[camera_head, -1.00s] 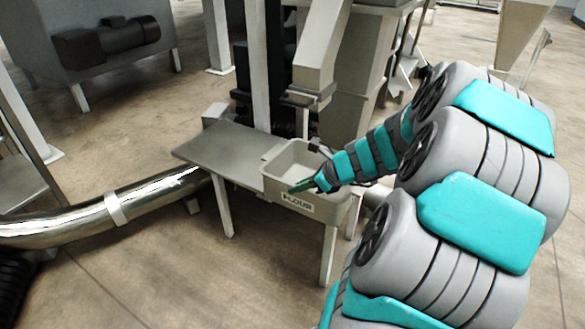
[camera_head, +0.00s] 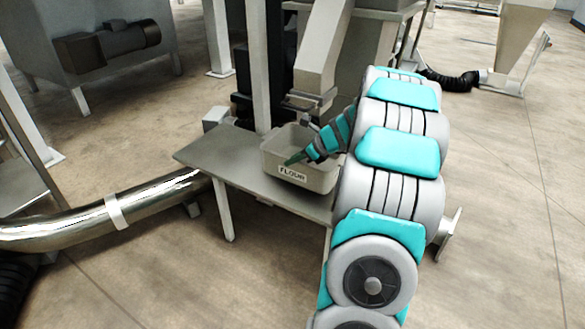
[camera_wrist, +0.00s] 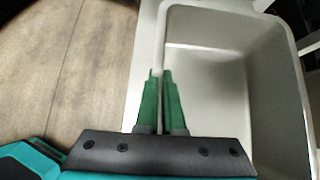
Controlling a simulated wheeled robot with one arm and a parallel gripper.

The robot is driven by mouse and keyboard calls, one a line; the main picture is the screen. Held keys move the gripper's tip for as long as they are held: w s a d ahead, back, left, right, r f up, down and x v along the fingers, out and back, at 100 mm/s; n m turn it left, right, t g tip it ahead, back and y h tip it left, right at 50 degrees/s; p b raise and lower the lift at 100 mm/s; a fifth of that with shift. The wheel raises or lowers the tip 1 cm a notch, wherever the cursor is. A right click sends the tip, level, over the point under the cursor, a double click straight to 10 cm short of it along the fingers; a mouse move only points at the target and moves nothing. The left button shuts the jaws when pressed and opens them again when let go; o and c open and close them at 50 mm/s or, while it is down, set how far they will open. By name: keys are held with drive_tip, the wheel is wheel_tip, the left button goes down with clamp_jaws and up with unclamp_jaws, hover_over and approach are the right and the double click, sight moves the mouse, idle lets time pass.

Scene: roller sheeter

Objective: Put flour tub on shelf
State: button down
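The flour tub (camera_head: 318,178) is a pale grey open box with a FLOUR label on its front. It is upright over the low flat metal shelf (camera_head: 225,155), under the slanted chute; I cannot tell if its base touches the surface. My gripper (camera_head: 290,160) is at the tub's front wall. In the wrist view, the green fingers of my gripper (camera_wrist: 160,85) are close together with the wall of the tub (camera_wrist: 205,95) between them, one finger inside and one outside. The tub's inside looks empty there. Its right end is partly hidden by my arm.
A slanted metal chute (camera_head: 322,50) ends just above the tub. A dark post and a pale upright (camera_head: 262,70) stand behind the shelf. A shiny pipe (camera_head: 120,205) runs at left. The shelf's left part is bare, and the floor in front is open.

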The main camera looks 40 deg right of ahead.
drive_tip(key=shift+w+d, duration=0.25)
drive_tip(key=shift+w, duration=0.15)
drive_tip(key=shift+f, duration=1.75)
drive_tip(key=c, duration=1)
unclamp_jaws()
drive_tip(key=shift+f, duration=0.15)
drive_tip(key=shift+c, duration=0.2)
